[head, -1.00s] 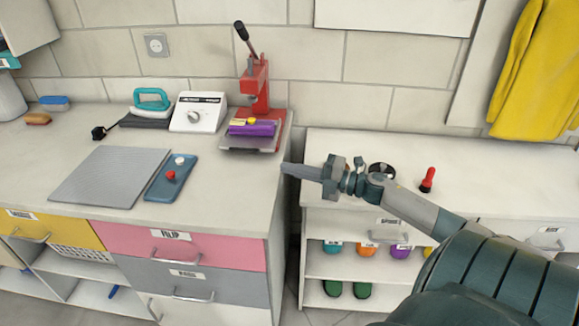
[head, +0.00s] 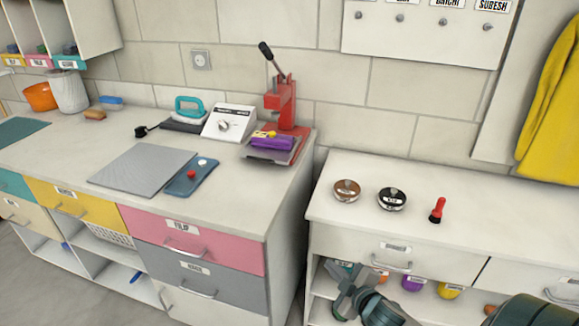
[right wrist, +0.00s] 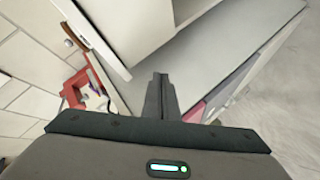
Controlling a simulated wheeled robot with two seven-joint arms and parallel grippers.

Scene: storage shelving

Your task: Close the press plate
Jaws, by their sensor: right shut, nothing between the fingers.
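The red press (head: 287,103) stands at the back right corner of the left counter, its black-tipped lever (head: 266,51) raised and tilted up to the left. Its grey base plate (head: 262,157) carries a purple block (head: 270,142) with a small yellow piece on top. Part of the red press (right wrist: 73,92) shows at the left of the right wrist view. My right gripper (head: 347,290) is shut and empty, low in front of the right cabinet and well away from the press. Its fingers (right wrist: 160,95) also show in the right wrist view. My left gripper is not in view.
A white box with a dial (head: 228,122), a teal-handled iron (head: 189,108), a grey mat (head: 145,168) and a blue tray (head: 191,177) lie on the left counter. The right cabinet top (head: 460,185) holds two round discs and a red-handled brush (head: 437,210). A gap separates the units.

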